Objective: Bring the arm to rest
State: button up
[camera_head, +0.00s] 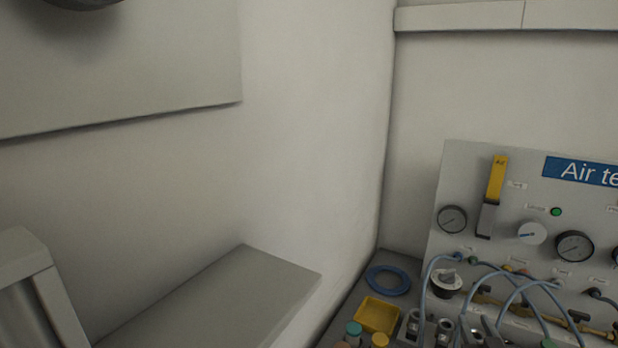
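My gripper does not show in the head view, and no part I can be sure is my arm shows either. Whether the gripper holds anything cannot be seen. An upright grey panel marked "Air te" (475,165) stands at the right on a dark bench top (345,320) in the corner. It carries round gauges (452,219), a yellow and grey flow tube (493,197) and a green light.
A yellow tray (378,315), a blue ring (388,281), small capped jars (354,330) and looping blue hoses (428,275) crowd the bench. A grey box-like surface (225,295) juts out at lower left. The space before the middle wall looks clear.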

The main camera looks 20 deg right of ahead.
jog(key=s+a+r+n+t+y, duration=0.1)
jog(key=s+a+r+t+y, duration=0.1)
jog(key=s+a, duration=1)
jog(key=s+a+r+t+y, duration=0.1)
jog(key=s+a+r, duration=0.1)
jog(key=s+a, duration=0.95)
jog(key=s+a+f+n+g+y, duration=0.2)
jog(key=s+a+y, duration=0.3)
jog(key=s+a, duration=0.3)
jog(key=s+n, duration=0.1)
jog(key=s, duration=0.1)
jog(key=shift+s+a+f+n+g, duration=0.15)
jog(key=shift+s+a+n+g, duration=0.15)
jog(key=shift+s, duration=0.1)
jog(key=shift+c, duration=0.2)
